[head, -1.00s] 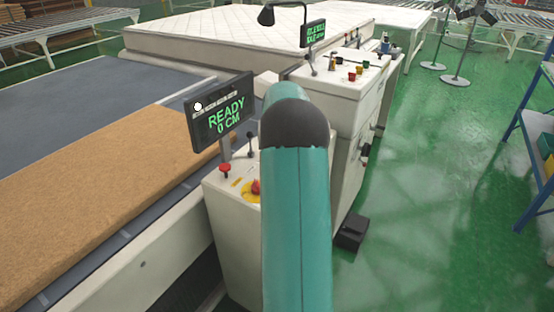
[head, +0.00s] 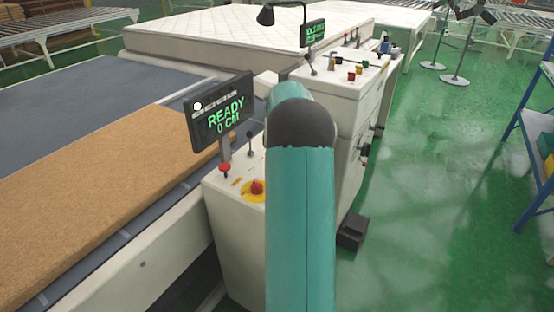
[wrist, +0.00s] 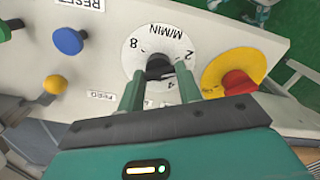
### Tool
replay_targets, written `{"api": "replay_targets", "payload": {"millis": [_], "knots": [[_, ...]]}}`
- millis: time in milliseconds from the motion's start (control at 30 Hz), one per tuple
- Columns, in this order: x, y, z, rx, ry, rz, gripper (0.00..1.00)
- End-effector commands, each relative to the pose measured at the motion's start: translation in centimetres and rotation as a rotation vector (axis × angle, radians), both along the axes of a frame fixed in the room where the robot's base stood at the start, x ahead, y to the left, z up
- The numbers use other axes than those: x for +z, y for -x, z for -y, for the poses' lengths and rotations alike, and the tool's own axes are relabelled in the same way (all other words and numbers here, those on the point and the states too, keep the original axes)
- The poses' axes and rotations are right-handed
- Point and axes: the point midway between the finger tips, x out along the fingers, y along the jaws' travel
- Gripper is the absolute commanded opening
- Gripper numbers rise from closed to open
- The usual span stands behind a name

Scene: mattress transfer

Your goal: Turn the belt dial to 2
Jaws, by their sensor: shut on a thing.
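The belt dial (wrist: 150,40) is a white disc marked M/MIN in the wrist view, with 8, 2 and 4 readable around its rim. It appears turned over in this view. Its dark knob (wrist: 159,66) sits at the middle. My gripper (wrist: 158,73) has its two green fingers on either side of the knob, shut on it. The fingers cover the lower part of the dial, and I cannot tell which number the knob points to. In the head view my teal arm hides the dial and the gripper.
A red knob on a yellow disc (wrist: 236,80) sits close right of the dial. Blue (wrist: 68,41) and yellow (wrist: 54,84) buttons are to the left. In the head view a display (head: 222,112) reads READY 0 CM beside a brown slab (head: 110,180). Green floor is open at right.

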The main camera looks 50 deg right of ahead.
Motion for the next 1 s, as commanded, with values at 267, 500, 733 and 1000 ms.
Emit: {"api": "replay_targets", "payload": {"millis": [267, 500, 733, 1000], "knots": [[0.14, 0.01, 0.05, 0.081, 0.002, 0.001, 0.12], [0.15, 0.01, 0.05, 0.094, 0.002, 0.001, 0.12], [0.15, 0.01, 0.06, 0.094, 0.002, 0.001, 0.36], [0.06, 0.02, 0.03, 0.093, 0.001, 0.001, 0.56]]}}
